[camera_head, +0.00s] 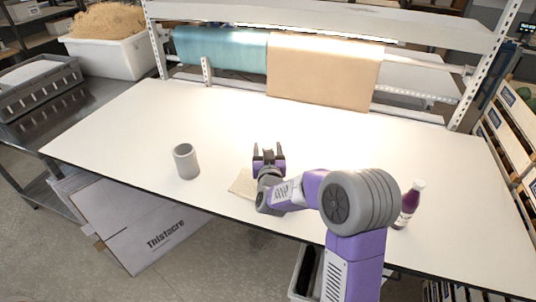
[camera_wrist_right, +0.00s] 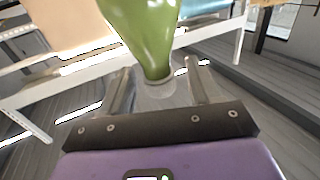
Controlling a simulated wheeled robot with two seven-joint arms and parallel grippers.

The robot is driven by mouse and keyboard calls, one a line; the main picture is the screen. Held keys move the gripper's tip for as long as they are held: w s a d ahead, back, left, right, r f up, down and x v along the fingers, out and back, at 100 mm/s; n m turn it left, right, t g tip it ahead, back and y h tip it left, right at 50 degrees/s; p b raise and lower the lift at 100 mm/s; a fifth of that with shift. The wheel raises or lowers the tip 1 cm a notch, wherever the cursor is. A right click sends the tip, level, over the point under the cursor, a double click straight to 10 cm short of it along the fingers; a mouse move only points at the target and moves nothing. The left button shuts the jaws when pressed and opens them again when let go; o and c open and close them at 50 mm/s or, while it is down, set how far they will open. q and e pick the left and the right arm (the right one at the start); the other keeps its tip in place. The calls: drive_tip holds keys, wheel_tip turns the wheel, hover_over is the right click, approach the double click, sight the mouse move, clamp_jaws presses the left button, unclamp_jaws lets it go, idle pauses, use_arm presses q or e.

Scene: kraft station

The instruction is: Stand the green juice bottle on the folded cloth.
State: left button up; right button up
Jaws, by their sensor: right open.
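The green juice bottle (camera_wrist_right: 145,28) shows large in the right wrist view, its narrow end toward my right gripper (camera_wrist_right: 156,72) and between or just beyond the two fingers. The fingers stand apart, one on each side of that end. In the head view I cannot make out the green bottle. There my right gripper (camera_head: 268,152) is open over the table, at the edge of the beige folded cloth (camera_head: 241,186). The gripper and arm hide part of the cloth. My left gripper is not in view.
A grey cup (camera_head: 186,162) stands left of the cloth on the white table (camera_head: 110,130). A dark purple bottle with a pale cap (camera_head: 410,203) stands at the right, beside my arm. Paper rolls (camera_head: 325,70) hang at the back. The table's middle back is clear.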

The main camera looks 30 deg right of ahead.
drive_tip(key=shift+r, duration=0.3)
drive_tip(key=v, duration=1.2)
drive_tip(key=shift+r, duration=0.3)
